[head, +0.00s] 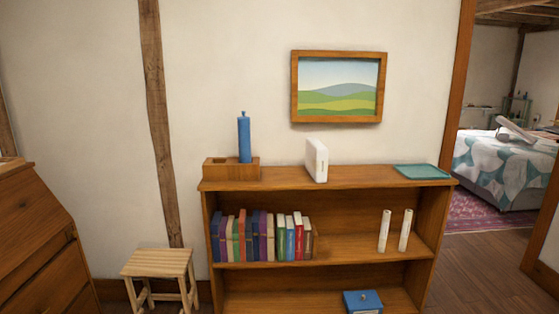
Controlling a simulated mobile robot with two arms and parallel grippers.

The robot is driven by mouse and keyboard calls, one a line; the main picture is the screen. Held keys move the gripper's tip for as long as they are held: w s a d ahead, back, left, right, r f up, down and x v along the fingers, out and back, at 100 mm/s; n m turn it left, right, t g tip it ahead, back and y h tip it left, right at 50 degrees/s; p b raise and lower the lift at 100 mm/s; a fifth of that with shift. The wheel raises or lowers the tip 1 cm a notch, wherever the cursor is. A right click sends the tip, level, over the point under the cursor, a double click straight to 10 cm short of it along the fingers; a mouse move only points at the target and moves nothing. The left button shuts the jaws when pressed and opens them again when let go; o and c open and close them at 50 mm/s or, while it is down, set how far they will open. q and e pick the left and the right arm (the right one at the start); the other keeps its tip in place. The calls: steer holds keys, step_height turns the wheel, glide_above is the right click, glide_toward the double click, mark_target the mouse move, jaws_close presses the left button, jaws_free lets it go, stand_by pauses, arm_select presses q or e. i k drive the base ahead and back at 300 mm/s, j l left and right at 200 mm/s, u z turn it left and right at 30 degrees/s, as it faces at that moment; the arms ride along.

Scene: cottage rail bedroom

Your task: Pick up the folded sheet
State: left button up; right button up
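I cannot clearly make out a folded sheet. Through the doorway at the right, a pale, elongated thing (514,131) lies on a bed (500,160) with a teal-and-white patterned cover; it is too small to tell what it is. A flat teal thing (422,171), perhaps a tray, lies on the right end of the bookcase top. Neither of my grippers is in view.
A stool (158,262) and drawers (35,240) stand left. Bare floor (485,265) leads through the doorway.

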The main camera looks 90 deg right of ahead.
mark_target(317, 154)
steer(key=z, duration=3)
